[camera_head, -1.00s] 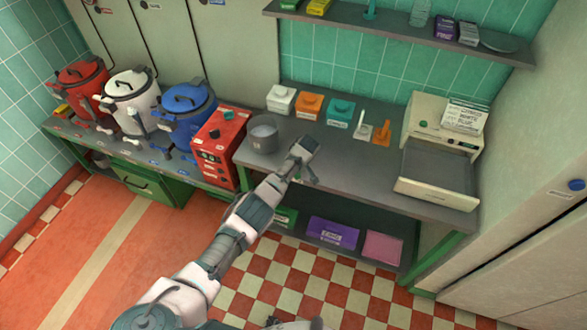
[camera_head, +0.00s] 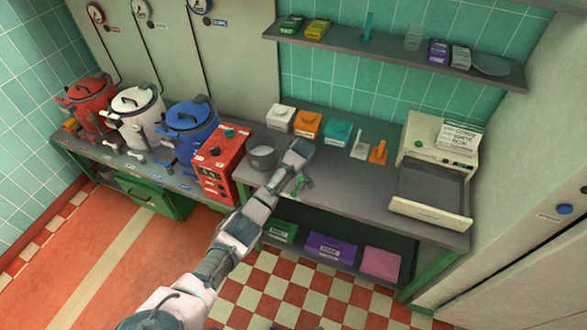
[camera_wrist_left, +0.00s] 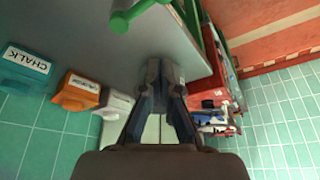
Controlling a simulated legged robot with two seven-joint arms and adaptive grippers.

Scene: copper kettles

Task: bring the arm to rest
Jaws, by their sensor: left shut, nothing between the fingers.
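My left arm reaches in from the lower left. Its gripper (camera_head: 298,156) is over the grey bench (camera_head: 345,190), just right of a grey metal pot (camera_head: 262,157). In the left wrist view the two dark fingers (camera_wrist_left: 163,75) are together, with nothing between them. A small green object (camera_head: 303,183) shows beside the gripper on the bench side; a green rod-like piece (camera_wrist_left: 122,20) is near the top of the wrist view. I cannot tell whether the gripper touches either. My right gripper is not in view.
Red (camera_head: 90,100), white (camera_head: 138,110) and blue (camera_head: 190,128) kettles stand at the left, next to a red box (camera_head: 222,158). White, orange (camera_head: 308,124) and teal boxes line the back wall. A cream machine with a tray (camera_head: 432,190) is at right. A shelf (camera_head: 390,57) hangs above.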

